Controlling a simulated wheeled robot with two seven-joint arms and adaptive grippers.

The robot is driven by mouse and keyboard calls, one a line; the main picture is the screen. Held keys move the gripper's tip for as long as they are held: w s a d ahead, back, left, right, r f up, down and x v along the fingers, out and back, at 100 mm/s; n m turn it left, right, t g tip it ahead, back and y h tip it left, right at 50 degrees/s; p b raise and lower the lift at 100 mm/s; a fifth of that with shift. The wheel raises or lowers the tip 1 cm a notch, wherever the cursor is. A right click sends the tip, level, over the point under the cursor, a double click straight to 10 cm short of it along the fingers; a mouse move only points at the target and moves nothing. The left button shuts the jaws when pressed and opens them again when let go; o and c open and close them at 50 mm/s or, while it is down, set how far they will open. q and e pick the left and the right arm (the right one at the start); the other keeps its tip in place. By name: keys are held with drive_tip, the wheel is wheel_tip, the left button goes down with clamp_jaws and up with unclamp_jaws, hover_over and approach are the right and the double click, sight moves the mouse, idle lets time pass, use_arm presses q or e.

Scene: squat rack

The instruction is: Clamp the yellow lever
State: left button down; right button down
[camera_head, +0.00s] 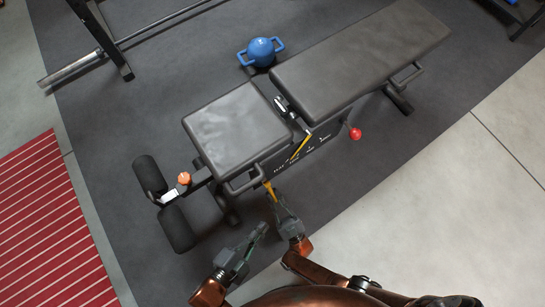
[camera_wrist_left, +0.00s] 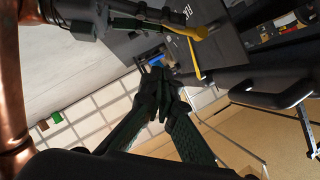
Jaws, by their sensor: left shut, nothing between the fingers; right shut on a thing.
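The adjustable bench (camera_head: 235,130) stands on a dark mat. A yellow lever (camera_head: 269,190) sticks out from under its seat, and the lever's rounded yellow end shows in the left wrist view (camera_wrist_left: 186,29). My right gripper (camera_head: 276,201) is shut on this lever. It also shows at the top of the left wrist view (camera_wrist_left: 150,20). My left gripper (camera_head: 261,229) is shut and empty, below and left of the right one. Its closed fingers are in the middle of the left wrist view (camera_wrist_left: 157,85), apart from the lever.
A second yellow bar (camera_head: 301,147) lies along the bench's side. The pale floor at right is clear.

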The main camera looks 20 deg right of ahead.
use_arm(q)
drive_tip(key=d, duration=0.1)
use_arm(e)
drive_tip(key=shift+a, duration=0.1)
use_arm(q)
hover_over(274, 198)
drive_tip(key=s, duration=0.4)
wheel_tip(274, 198, down, 2)
drive_tip(key=f, duration=0.1)
use_arm(e)
drive_tip(key=shift+w, duration=0.15)
use_arm(q)
drive_tip(key=shift+w+a+f+m, duration=0.15)
drive_tip(key=shift+w+a+f, duration=0.1)
drive_tip(key=shift+w+f, duration=0.3)
drive_tip(key=shift+w+a+f+m, duration=0.15)
drive_tip(key=shift+w+a+f, duration=0.1)
drive_tip(key=shift+w+f, duration=0.3)
use_arm(e)
drive_tip(key=shift+r, duration=0.1)
use_arm(q)
drive_tip(key=shift+f, duration=0.15)
drive_tip(key=shift+w+a+f, duration=0.25)
drive_tip(key=shift+a+f, duration=0.1)
drive_tip(key=shift+f, duration=0.25)
use_arm(e)
drive_tip(key=c, duration=1.9)
unclamp_jaws()
drive_tip(key=shift+c, duration=0.2)
